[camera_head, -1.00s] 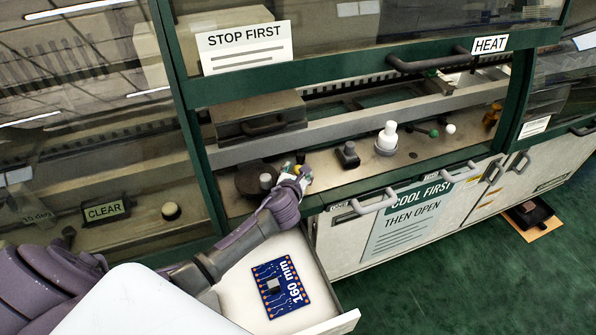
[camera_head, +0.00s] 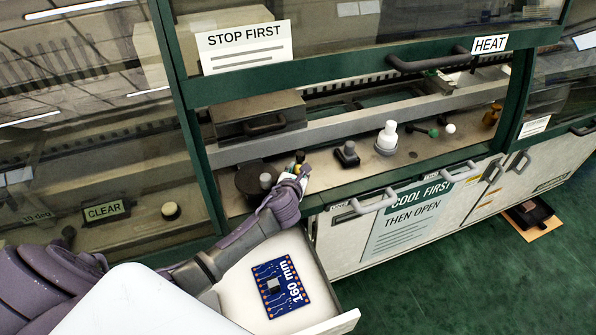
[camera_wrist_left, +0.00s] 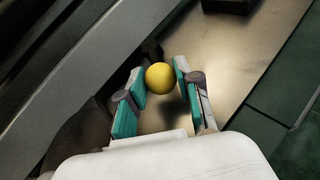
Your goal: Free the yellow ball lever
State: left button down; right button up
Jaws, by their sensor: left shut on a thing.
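The yellow ball lever's ball (camera_wrist_left: 160,77) is between the teal-padded fingers of my left gripper (camera_wrist_left: 158,80) in the left wrist view. The lever's stem and base are hidden by the ball and gripper. My right gripper is not in view.
A dark round part with a grey knob (camera_head: 265,180) is just left of the gripper. An open drawer holds a blue board (camera_head: 280,286) below the arm.

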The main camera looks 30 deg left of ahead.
aim_at(320, 177)
pick_arm(q)
jog(key=shift+d, duration=0.15)
jog(key=d+n+y, duration=0.1)
jog(key=w+n+g+y, duration=0.1)
jog(key=shift+w+d+n+y+b, duration=0.1)
jog(key=shift+d+n+y+b, duration=0.2)
jog(key=shift+d+y, duration=0.1)
jog(key=shift+w+d+n+g+y+b, duration=0.4)
jog(key=shift+w+d+n+g+y, duration=0.15)
jog(key=shift+n+y, duration=0.25)
jog(key=n+g+y+b, duration=0.1)
jog(key=w+d+n+g+y+b, duration=0.1)
jog(key=b, duration=0.1)
jog(key=w+n+g+y+b, duration=0.1)
jog(key=n, duration=0.1)
jog(key=shift+w+d+f+g, duration=0.2)
jog(key=shift+d+g, duration=0.15)
jog(key=shift+d, duration=0.05)
jog(key=shift+w+d+n+g+y+b, duration=0.15)
jog(key=shift+w+n+g+y+b, duration=0.3)
jog(key=shift+b, duration=0.35)
jog(key=shift+w+d+r+n+g+b, duration=0.1)
jog(key=shift+w+r+n+g+b, duration=0.15)
jog(key=shift+n+g+b, duration=0.35)
